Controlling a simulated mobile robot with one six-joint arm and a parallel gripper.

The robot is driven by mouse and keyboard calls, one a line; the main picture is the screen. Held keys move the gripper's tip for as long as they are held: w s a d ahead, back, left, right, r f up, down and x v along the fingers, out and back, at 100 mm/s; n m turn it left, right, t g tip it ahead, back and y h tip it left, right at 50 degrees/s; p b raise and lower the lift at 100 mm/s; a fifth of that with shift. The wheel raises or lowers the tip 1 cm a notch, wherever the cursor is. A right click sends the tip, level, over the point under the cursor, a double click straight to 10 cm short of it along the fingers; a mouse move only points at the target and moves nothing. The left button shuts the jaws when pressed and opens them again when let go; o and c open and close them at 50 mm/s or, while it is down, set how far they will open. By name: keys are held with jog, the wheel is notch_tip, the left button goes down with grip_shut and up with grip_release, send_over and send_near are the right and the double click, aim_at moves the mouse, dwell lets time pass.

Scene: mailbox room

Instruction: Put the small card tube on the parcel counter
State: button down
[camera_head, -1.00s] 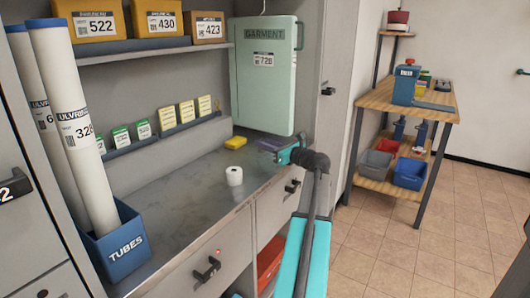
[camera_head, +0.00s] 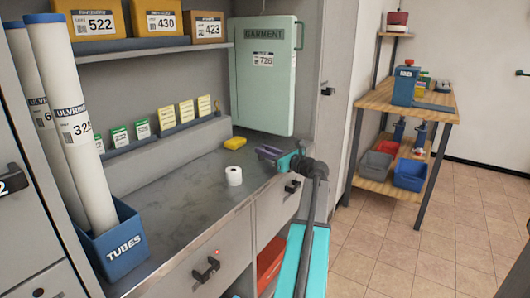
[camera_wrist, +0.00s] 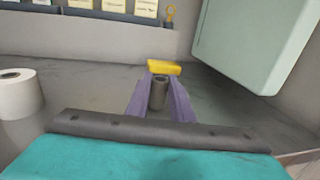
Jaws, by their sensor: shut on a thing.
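My gripper (camera_head: 268,153) has purple fingers and reaches over the grey metal counter (camera_head: 185,205) from its front edge. In the wrist view a small dark grey-brown tube (camera_wrist: 158,94) stands between the fingers, its hollow end facing up. The fingers are shut on it. I take it for the small card tube. In the head view the fingers hide it. I cannot tell whether its bottom touches the counter. Which surface is the parcel counter is not labelled; a wooden bench (camera_head: 438,100) stands at the right.
A white roll (camera_head: 234,176) stands left of my gripper and a yellow block (camera_head: 235,143) lies beyond it. A pale green garment case (camera_head: 265,85) stands behind. A blue bin (camera_head: 118,245) holds long tubes at the left. The counter's middle is clear.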

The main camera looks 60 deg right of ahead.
jog(key=shift+f, duration=0.1)
jog(key=c, duration=1.6)
grip_release()
jog(key=shift+o, duration=0.2)
jog(key=shift+s, duration=0.55)
jog(key=s+a+p, duration=0.1)
jog(key=s+a, duration=0.1)
jog(key=s, duration=0.8)
jog(key=shift+s+p, duration=0.3)
jog(key=shift+s, duration=0.1)
